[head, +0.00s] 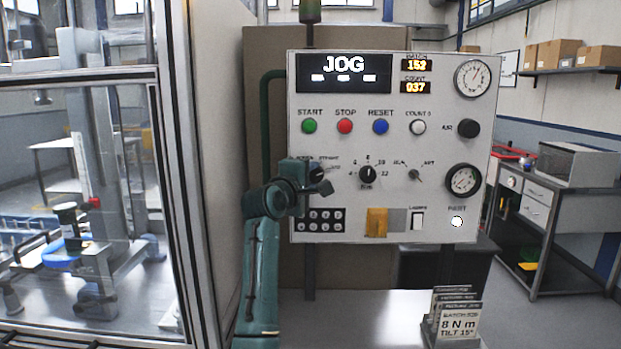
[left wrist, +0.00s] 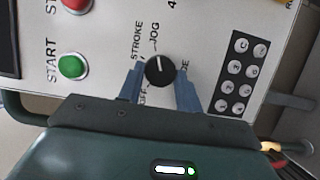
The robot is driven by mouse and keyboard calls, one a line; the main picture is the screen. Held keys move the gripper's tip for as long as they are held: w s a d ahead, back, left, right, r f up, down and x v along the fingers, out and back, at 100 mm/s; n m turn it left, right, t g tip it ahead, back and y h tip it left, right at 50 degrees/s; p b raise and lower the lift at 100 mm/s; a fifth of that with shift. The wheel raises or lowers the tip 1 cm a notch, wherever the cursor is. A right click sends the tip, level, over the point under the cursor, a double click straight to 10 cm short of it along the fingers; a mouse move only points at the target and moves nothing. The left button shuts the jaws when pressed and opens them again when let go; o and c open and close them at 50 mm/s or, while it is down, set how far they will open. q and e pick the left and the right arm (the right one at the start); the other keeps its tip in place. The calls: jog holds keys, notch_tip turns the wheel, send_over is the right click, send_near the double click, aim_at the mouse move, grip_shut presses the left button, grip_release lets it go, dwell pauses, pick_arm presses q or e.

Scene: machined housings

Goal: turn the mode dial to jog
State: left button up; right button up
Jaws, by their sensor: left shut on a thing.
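The mode dial (head: 317,173) is a round black knob at the left of the white control panel (head: 440,220). In the left wrist view the dial (left wrist: 160,71) shows a white pointer line directed at the JOG label. The display (head: 344,73) at the top of the panel reads JOG. My left gripper (head: 312,177) is at the dial and partly covers it and its labels. In the left wrist view its two fingers (left wrist: 161,84) lie on opposite sides of the knob, shut on it. My right gripper is in neither view.
Start (head: 309,126), stop (head: 345,126) and reset (head: 381,126) buttons sit above the dial. Another black dial (head: 367,174) is close to its right, and a keypad (head: 320,219) is below. A glazed enclosure (head: 178,150) stands at the left.

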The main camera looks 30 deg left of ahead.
pick_arm(q)
jog(key=o, duration=1)
jog(key=shift+s, duration=0.45)
jog(key=s+b, duration=0.1)
jog(key=s, duration=0.3)
jog(key=s+d+b, duration=0.1)
jog(key=s, duration=0.3)
jog(key=s+d+b, duration=0.1)
jog(key=s, duration=0.3)
jog(key=shift+s, duration=0.1)
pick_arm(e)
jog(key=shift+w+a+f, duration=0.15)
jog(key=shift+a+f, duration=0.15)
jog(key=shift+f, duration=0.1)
